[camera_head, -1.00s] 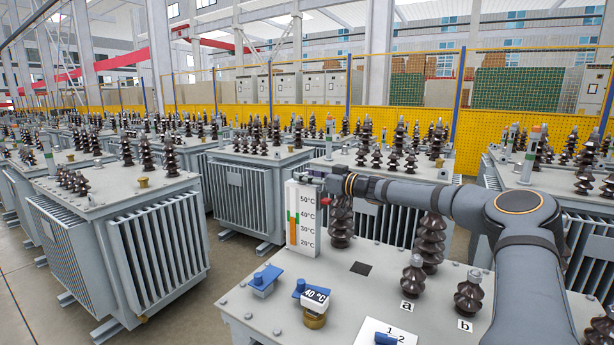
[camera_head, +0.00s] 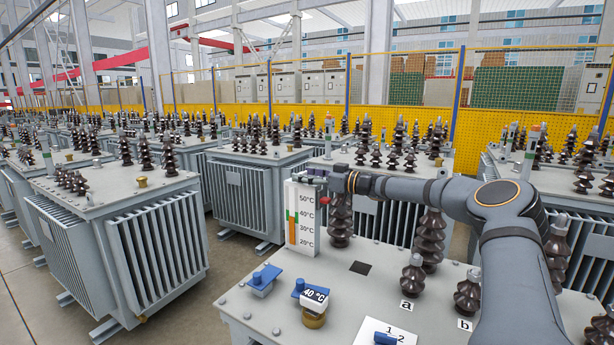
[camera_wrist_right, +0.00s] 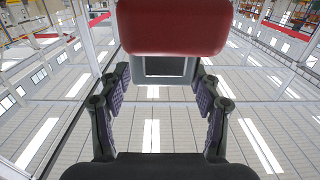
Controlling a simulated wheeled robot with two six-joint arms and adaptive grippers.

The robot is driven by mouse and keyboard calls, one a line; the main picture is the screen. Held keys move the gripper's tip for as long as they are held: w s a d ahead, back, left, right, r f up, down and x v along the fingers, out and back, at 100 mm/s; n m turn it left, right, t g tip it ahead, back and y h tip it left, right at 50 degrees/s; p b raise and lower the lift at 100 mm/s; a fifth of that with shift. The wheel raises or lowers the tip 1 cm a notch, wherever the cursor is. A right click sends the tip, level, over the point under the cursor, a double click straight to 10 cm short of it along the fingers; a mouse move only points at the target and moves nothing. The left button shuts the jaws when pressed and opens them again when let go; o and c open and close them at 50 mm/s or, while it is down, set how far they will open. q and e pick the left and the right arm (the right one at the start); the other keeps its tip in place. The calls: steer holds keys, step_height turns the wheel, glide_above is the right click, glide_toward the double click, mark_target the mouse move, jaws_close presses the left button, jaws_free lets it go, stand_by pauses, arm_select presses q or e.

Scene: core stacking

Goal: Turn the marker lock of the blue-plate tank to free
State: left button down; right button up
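The near grey tank (camera_head: 255,318) carries blue fittings and a gauge board (camera_head: 302,222) marked 20 to 50 °C. A small red marker (camera_head: 324,199) is at the board's right edge. A white plate labelled 1 and 2 (camera_head: 402,338) bears a blue knob (camera_head: 385,338); I cannot tell whether this is the marker lock. My right gripper (camera_head: 312,180) is at the top of the board. In the right wrist view its fingers (camera_wrist_right: 160,82) are spread, with a red block (camera_wrist_right: 175,25) with a grey underside just beyond them; contact is unclear. My left gripper is out of view.
Another tank (camera_head: 150,235) stands left across an aisle.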

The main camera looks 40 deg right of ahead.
steer(key=shift+r, duration=0.1)
step_height(320, 180, up, 10)
stand_by(0.5)
stand_by(0.4)
